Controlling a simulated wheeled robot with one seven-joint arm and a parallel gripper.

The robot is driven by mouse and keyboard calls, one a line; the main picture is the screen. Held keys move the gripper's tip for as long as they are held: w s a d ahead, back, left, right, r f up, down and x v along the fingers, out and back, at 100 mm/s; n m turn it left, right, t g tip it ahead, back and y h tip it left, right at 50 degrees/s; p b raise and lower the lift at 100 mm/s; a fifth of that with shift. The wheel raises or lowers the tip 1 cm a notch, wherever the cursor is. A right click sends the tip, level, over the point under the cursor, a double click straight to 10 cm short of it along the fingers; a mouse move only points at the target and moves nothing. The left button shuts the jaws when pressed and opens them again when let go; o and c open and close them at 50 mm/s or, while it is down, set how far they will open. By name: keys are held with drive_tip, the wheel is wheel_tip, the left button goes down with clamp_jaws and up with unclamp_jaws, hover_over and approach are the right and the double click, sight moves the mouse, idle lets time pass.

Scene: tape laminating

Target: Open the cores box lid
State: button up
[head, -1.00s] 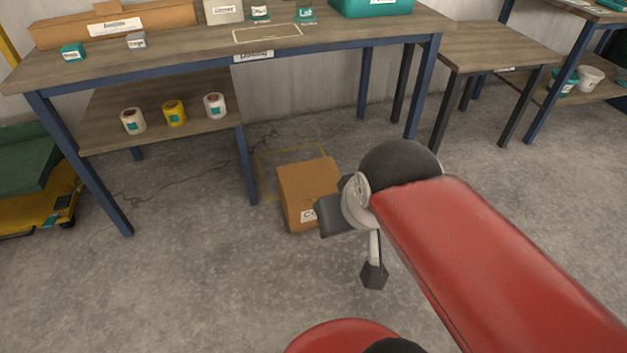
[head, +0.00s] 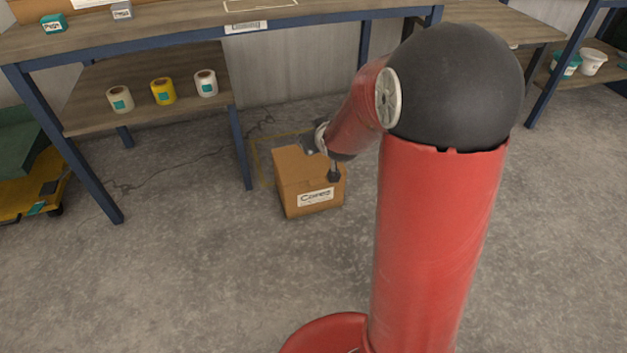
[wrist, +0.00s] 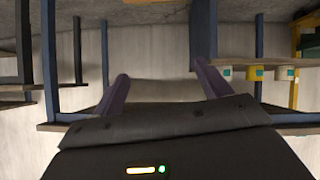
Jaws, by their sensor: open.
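The cores box (head: 310,201) is a brown cardboard box with a white "Cores" label, standing on the floor in the head view. Its lid (head: 290,167) appears closed and lies flat across the top. My gripper (head: 307,144) is at the back right of the box, around lid height, partly hidden by my own arm. I cannot tell whether it touches the lid. In the wrist view the two fingers of my gripper (wrist: 162,80) stand wide apart, with nothing clearly held between them. The box is not clearly seen there.
A workbench (head: 190,42) with blue legs stands behind and left of the box. Its lower shelf (head: 85,118) holds white and yellow tape rolls (head: 163,91). A yellow floor outline (head: 262,160) lies by the box. The floor in front is clear.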

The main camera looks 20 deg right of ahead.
drive_tip(key=w+d+f+t+b, duration=0.1)
drive_tip(key=w+f, duration=0.1)
drive_tip(key=f, duration=0.3)
drive_tip(key=w+d+f+b, duration=0.1)
drive_tip(key=w+f, duration=0.2)
drive_tip(key=f, duration=0.1)
drive_tip(key=m+t+b, duration=0.2)
drive_tip(key=t+b, duration=0.3)
drive_tip(key=t, duration=0.1)
approach(318, 182)
drive_tip(key=w, duration=0.8)
drive_tip(key=shift+w+d+y+b, duration=0.15)
drive_tip(key=shift+w+y+b, duration=0.15)
drive_tip(key=shift+y, duration=0.1)
drive_tip(key=c, duration=1.4)
drive_tip(key=shift+r, duration=0.1)
